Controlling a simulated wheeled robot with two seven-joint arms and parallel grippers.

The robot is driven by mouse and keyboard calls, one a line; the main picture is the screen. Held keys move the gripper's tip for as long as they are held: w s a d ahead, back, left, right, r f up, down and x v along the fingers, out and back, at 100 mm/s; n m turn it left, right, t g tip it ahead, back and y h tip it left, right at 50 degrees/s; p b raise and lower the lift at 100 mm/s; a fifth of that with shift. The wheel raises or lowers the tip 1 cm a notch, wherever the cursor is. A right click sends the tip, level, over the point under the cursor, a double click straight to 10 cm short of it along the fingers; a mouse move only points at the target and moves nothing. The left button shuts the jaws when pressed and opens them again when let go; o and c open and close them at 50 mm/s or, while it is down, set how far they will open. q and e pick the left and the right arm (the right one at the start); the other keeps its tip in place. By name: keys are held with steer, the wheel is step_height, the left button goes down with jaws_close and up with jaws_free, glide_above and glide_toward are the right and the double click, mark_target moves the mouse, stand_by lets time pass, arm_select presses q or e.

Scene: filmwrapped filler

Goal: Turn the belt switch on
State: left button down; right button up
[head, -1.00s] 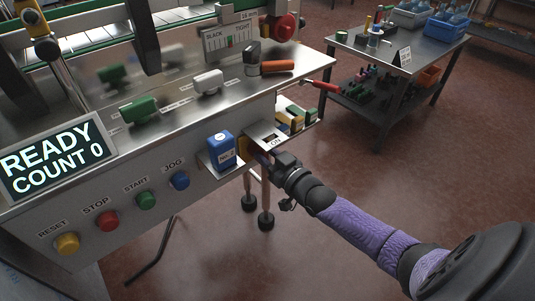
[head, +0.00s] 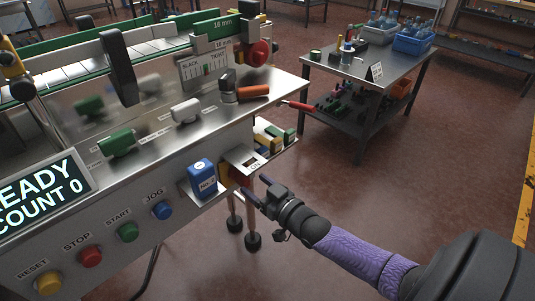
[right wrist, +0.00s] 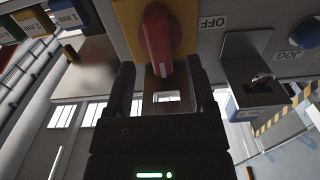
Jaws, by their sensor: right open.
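The belt switch is a red handle (right wrist: 157,40) on a yellow plate (right wrist: 185,18), on the machine's front panel. An OFF label (right wrist: 213,22) is to its right in the right wrist view, where the handle hangs roughly vertically. My right gripper (head: 256,187) is open and empty, just in front and to the lower right of the switch. In the right wrist view its fingers (right wrist: 160,75) flank the handle's lower end; contact cannot be told. My left gripper is out of view.
A blue No.2 block (head: 203,178) sits on a bracket left of the switch. Blue, green, red and yellow buttons (head: 90,257) line the panel. Colored blocks (head: 272,135) lie on a side shelf. A metal table (head: 375,70) stands behind; open floor lies right.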

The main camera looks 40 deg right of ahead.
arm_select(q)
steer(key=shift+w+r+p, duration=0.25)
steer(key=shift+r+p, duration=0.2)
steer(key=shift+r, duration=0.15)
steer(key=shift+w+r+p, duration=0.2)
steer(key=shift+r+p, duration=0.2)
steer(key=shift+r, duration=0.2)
arm_select(e)
steer(key=s, duration=0.6)
steer(key=shift+s+d, duration=0.25)
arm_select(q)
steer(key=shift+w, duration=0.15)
